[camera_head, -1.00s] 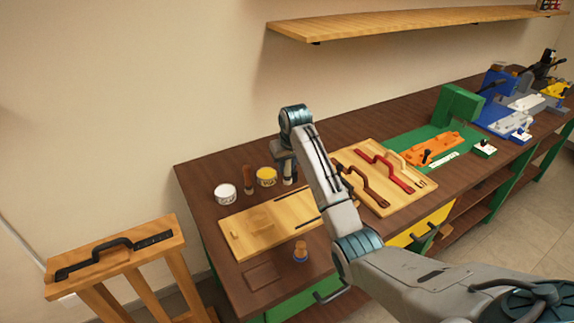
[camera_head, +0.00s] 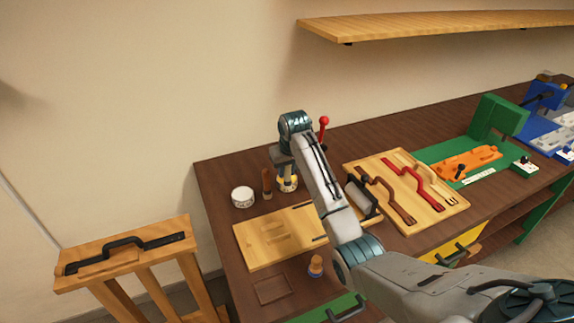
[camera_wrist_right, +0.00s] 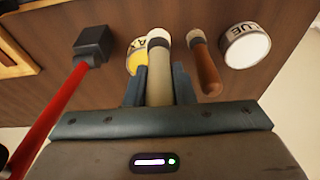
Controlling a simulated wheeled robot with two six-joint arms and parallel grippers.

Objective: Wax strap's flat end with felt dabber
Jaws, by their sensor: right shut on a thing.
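My right gripper (camera_head: 286,164) is shut on the felt dabber (camera_wrist_right: 158,75), whose pale tip shows beyond the fingers in the right wrist view. The dabber is at the yellow wax tin (camera_head: 287,184), which also shows partly behind it (camera_wrist_right: 134,62). I cannot tell whether the tip touches the wax. A brown strap (camera_head: 388,190) and a red strap (camera_head: 428,183) lie on a wooden board (camera_head: 440,212) right of my arm. A black strap-like piece (camera_head: 125,248) lies on a wooden stand (camera_head: 80,281) at the left. My left gripper is not in view.
A wooden-handled brush (camera_head: 267,184) and a white glue tin (camera_head: 242,197) stand left of the wax. A wooden board (camera_head: 262,251) and a small cork-coloured piece (camera_head: 315,265) are in front. A red-handled tool (camera_wrist_right: 60,105) stands close by. A shelf (camera_head: 440,27) hangs above.

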